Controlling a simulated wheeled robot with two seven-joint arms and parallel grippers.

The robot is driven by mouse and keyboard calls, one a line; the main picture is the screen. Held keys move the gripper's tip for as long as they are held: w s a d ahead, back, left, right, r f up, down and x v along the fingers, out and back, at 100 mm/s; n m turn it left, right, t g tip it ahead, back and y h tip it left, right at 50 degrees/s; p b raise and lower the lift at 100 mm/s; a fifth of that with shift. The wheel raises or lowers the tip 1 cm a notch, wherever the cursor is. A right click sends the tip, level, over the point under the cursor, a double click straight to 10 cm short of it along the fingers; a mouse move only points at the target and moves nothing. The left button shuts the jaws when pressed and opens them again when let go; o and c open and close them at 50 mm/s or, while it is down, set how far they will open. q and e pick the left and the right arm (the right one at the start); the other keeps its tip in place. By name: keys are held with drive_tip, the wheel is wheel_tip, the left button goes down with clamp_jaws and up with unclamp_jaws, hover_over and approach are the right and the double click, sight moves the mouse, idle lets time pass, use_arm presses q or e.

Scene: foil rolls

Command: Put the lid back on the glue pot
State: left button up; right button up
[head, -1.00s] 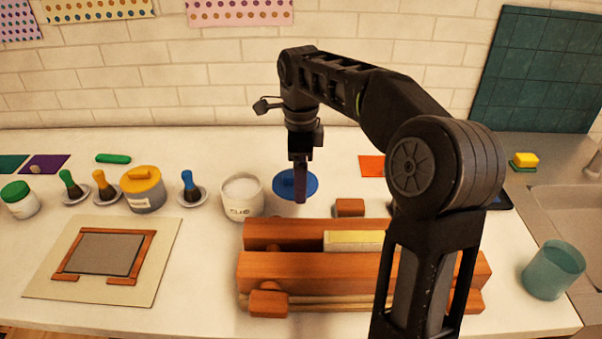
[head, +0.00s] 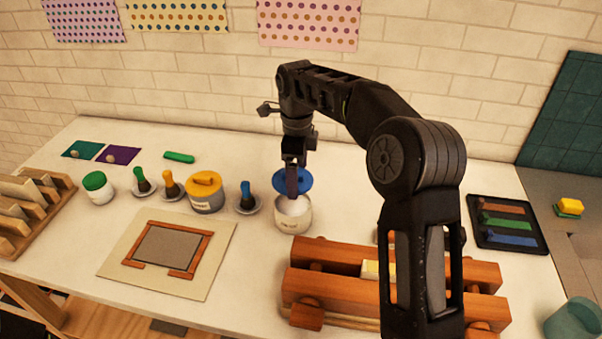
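The glue pot (head: 293,218) is a white, open jar with pale contents and small lettering on its front, standing on the table near the middle. The blue round lid (head: 303,180) is above the pot, over its far rim and apart from the table. My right gripper (head: 292,190) points down in front of the lid and over the pot's mouth. It appears shut on the lid, though its fingers hide the grip point. My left gripper is not in view.
Brown wooden blocks (head: 340,289) lie in front right of the pot. A blue brush (head: 247,200) on a saucer and an orange-lidded jar (head: 206,193) stand to its left. A framed screen (head: 170,250) lies front left. The table behind the pot is clear.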

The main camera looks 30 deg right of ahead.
drive_tip(key=shift+f, duration=0.1)
drive_tip(key=shift+f, duration=1.85)
drive_tip(key=shift+f+b, duration=0.8)
drive_tip(key=shift+f, duration=0.45)
drive_tip(key=shift+f, duration=0.15)
drive_tip(key=o, duration=1)
